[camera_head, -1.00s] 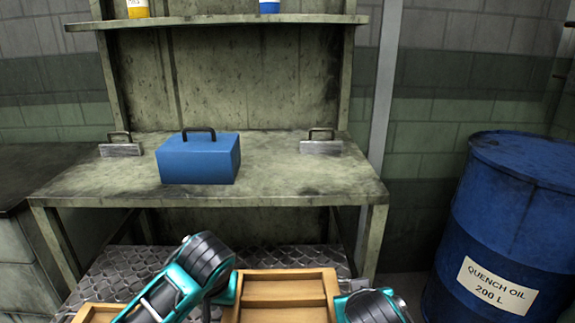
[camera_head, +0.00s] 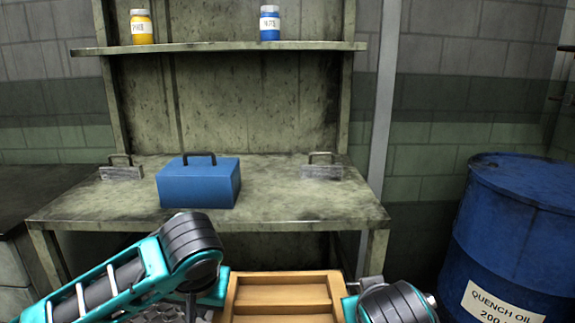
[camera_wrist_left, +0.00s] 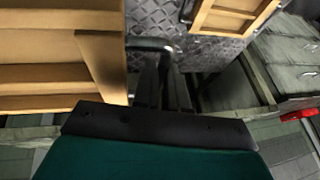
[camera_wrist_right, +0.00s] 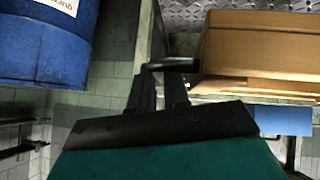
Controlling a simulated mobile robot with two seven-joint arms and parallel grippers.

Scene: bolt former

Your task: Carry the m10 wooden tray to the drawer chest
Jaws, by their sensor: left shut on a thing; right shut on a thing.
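A wooden tray (camera_head: 283,280) with cross slats shows at the bottom middle of the head view, between my arms. Its m10 mark cannot be read. It fills the left of the left wrist view (camera_wrist_left: 45,75) and the upper right of the right wrist view (camera_wrist_right: 260,45). My left gripper (camera_wrist_left: 165,75) is shut on the dark handle at one end of the tray. My right gripper (camera_wrist_right: 162,85) is shut on the handle at the other end. I cannot tell for certain which furniture is the drawer chest; a grey cabinet (camera_head: 14,278) stands partly in view at the left.
A workbench (camera_head: 300,205) ahead carries a blue box (camera_head: 199,184) and two grey handled blocks. Its shelf (camera_head: 210,48) holds a yellow and a blue jar. A blue oil drum (camera_head: 510,240) stands right. Another wooden tray (camera_wrist_left: 228,18) lies on ridged metal plate.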

